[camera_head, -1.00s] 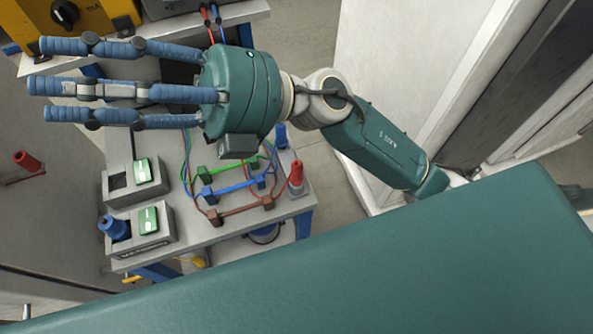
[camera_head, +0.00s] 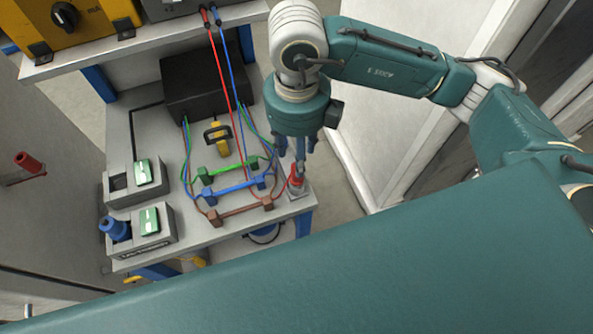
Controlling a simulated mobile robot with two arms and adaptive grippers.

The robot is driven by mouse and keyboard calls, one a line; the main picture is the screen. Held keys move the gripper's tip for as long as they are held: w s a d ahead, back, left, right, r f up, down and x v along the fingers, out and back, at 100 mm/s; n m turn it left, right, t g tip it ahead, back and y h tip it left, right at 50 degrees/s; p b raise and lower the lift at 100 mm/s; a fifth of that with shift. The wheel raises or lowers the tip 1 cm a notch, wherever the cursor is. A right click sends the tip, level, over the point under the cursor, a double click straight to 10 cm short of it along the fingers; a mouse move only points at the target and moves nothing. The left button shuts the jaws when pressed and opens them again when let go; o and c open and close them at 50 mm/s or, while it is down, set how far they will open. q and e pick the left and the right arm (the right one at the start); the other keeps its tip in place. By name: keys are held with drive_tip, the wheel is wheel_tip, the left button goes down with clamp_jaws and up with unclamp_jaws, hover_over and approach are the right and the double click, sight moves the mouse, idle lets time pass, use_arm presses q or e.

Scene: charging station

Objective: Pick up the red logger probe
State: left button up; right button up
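A red probe (camera_head: 295,180) stands upright in a small grey holder (camera_head: 300,195) at the right front corner of the grey bench. My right gripper (camera_head: 299,166) points down directly over it, with its fingers at the probe's top. The fingers hide the upper part of the probe, and I cannot tell whether they are closed on it. Another red cylindrical piece (camera_head: 28,162) is on the left wall. My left gripper is not in view.
The bench (camera_head: 215,232) carries green, blue and brown cable bridges (camera_head: 240,210) beside the probe, a yellow-handled piece (camera_head: 217,132) and a black box (camera_head: 205,88). Two grey docks (camera_head: 150,240) with green screens stand at left, one with a blue probe (camera_head: 115,229). Red and blue cables hang from above.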

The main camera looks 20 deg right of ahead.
sight(297, 179)
drive_tip(key=shift+f, duration=0.95)
wheel_tip(297, 179, down, 5)
drive_tip(key=shift+r+p, duration=0.1)
drive_tip(key=shift+p, duration=1.15)
drive_tip(key=shift+w+f, duration=0.1)
drive_tip(key=shift+f, duration=0.2)
clamp_jaws()
